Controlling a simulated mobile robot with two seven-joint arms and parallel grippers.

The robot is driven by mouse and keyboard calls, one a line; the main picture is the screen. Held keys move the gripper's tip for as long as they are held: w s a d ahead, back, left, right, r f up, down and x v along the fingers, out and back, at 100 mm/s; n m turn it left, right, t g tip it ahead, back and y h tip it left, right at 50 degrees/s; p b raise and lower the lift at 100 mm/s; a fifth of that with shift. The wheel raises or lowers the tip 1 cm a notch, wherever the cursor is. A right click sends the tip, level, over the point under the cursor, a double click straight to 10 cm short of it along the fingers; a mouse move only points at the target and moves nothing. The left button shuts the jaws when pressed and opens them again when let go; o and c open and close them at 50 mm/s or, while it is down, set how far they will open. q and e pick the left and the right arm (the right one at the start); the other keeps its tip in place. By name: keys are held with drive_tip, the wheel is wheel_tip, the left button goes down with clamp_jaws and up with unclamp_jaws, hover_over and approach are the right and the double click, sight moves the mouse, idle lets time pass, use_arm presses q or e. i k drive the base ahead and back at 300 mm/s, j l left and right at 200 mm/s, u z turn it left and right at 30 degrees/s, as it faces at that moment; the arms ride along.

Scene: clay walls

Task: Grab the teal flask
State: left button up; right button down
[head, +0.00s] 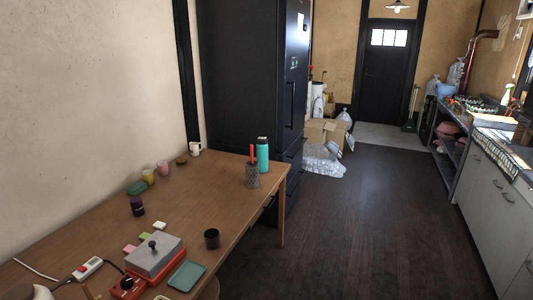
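The teal flask (262,154) stands upright near the far right corner of the wooden table (215,183). It has a lighter cap. A grey patterned cup (252,176) holding red-handled items stands just in front of it and covers part of its left side. Neither of my grippers shows in the head view.
A dark cup (211,239), a metal-lidded appliance (154,255) and a teal tray (187,276) stand on the near table. A white mug (195,149) is at the back. A tall black cabinet (245,80) stands behind the table. Dark floor (370,220) lies open to the right.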

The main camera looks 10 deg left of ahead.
sight(262, 145)
drive_tip(key=i+l, duration=0.15)
drive_tip(key=i, duration=0.25)
drive_tip(key=i+l+u, duration=0.1)
drive_tip(key=i, duration=0.3)
drive_tip(key=i+l, duration=0.25)
drive_tip(key=i, duration=0.15)
drive_tip(key=i+l+u, duration=0.1)
drive_tip(key=i, duration=0.95)
